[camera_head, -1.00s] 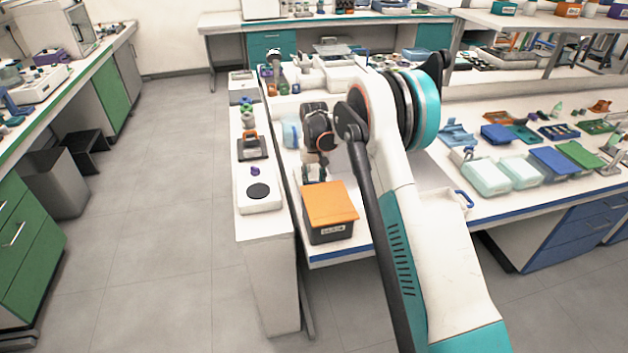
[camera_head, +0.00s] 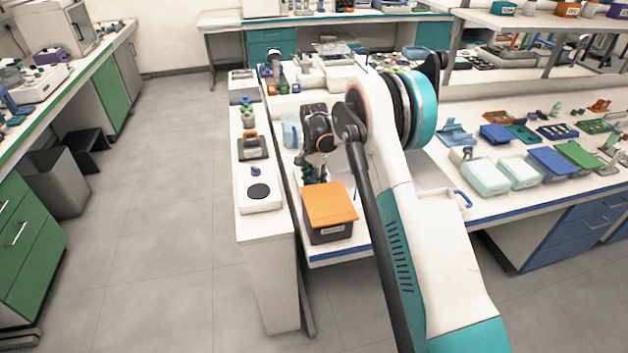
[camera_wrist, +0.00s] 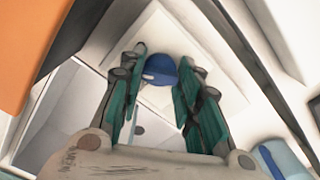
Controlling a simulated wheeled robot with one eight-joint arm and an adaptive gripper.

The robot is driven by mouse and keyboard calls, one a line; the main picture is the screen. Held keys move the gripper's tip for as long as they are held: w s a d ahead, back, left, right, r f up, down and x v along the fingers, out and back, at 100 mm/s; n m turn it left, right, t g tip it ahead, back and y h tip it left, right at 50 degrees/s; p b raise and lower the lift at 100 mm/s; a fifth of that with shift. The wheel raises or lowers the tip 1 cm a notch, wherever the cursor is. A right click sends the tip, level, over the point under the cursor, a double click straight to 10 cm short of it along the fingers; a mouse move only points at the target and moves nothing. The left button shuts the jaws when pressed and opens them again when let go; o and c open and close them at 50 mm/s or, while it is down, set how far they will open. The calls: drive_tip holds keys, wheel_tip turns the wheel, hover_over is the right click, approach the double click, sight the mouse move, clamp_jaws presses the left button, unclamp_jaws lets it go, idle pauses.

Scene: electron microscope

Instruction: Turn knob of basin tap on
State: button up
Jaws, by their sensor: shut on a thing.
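The tap knob (camera_wrist: 160,70) is a round blue cap in the wrist view, at the upper middle, on a white block-like mount. My gripper (camera_wrist: 163,62) has its two dark green fingers on either side of the knob and is shut on it. The white basin (camera_wrist: 95,88) lies to the lower left in the wrist view, with a small dark round spot like a drain. In the head view my gripper (camera_head: 313,170) points down behind the orange-lidded box, and the knob is hidden there.
The orange-lidded dark box (camera_head: 329,210) stands at the bench's front corner, close to my gripper. A blue-tinted clear container (camera_head: 291,134) stands behind and left of it. A white scale-like device (camera_head: 260,193) is on the narrow bench to the left. The floor aisle (camera_head: 165,220) is clear.

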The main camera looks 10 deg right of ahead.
drive_tip(key=m, duration=0.5)
drive_tip(key=shift+m, duration=0.4)
idle(0.4)
drive_tip(key=o, duration=1.1)
drive_tip(key=shift+r, duration=0.15)
wheel_tip(320, 180, up, 12)
drive_tip(key=shift+f, duration=0.15)
